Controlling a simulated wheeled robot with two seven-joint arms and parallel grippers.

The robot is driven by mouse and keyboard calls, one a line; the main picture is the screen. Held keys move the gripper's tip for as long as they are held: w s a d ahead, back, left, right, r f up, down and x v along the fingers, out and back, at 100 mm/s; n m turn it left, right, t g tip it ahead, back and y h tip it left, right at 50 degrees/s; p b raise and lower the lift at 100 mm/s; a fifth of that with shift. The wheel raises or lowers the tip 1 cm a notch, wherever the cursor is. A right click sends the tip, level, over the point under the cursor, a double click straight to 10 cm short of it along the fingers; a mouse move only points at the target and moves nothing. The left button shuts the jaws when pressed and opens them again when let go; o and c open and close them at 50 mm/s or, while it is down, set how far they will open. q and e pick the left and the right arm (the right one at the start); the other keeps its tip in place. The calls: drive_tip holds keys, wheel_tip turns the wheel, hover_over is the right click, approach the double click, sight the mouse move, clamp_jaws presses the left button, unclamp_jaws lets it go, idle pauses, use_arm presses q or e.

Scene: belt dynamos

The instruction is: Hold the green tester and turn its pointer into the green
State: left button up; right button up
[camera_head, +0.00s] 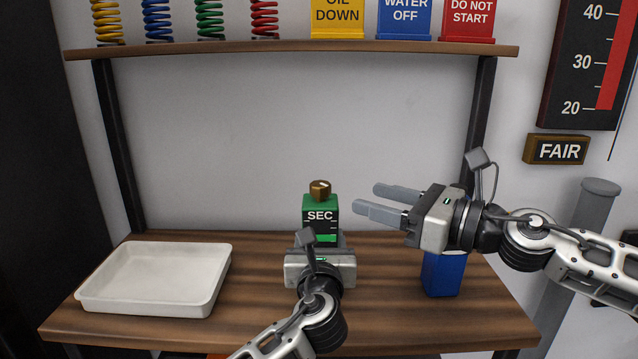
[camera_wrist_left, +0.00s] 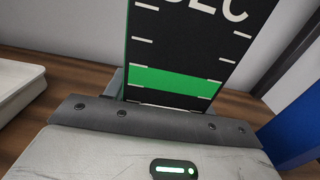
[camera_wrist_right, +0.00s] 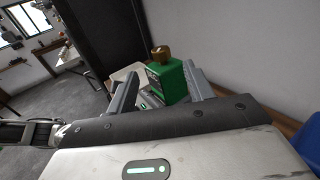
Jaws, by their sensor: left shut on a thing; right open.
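The green tester (camera_head: 321,213) stands upright on the wooden table, with a black face marked SEC and a green band low on it. A brass knob (camera_head: 320,189) sits on its top; no separate pointer can be made out. My left gripper (camera_head: 320,238) is shut on the tester's lower part from the front; its face fills the left wrist view (camera_wrist_left: 185,50). My right gripper (camera_head: 370,200) is open and empty, to the right of the knob and apart from it, its fingers pointing left. The right wrist view shows the tester (camera_wrist_right: 170,82) and knob (camera_wrist_right: 161,54) beyond the open fingers.
A white tray (camera_head: 150,308) lies at the left of the table (camera_head: 262,262). A blue block (camera_head: 441,275) stands under my right gripper. A shelf (camera_head: 290,48) above holds coloured springs and signs. The table between tray and tester is clear.

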sight(329, 186)
drive_tip(key=x, duration=1.1)
drive_tip(key=shift+c, duration=0.3)
drive_tip(key=c, duration=0.9)
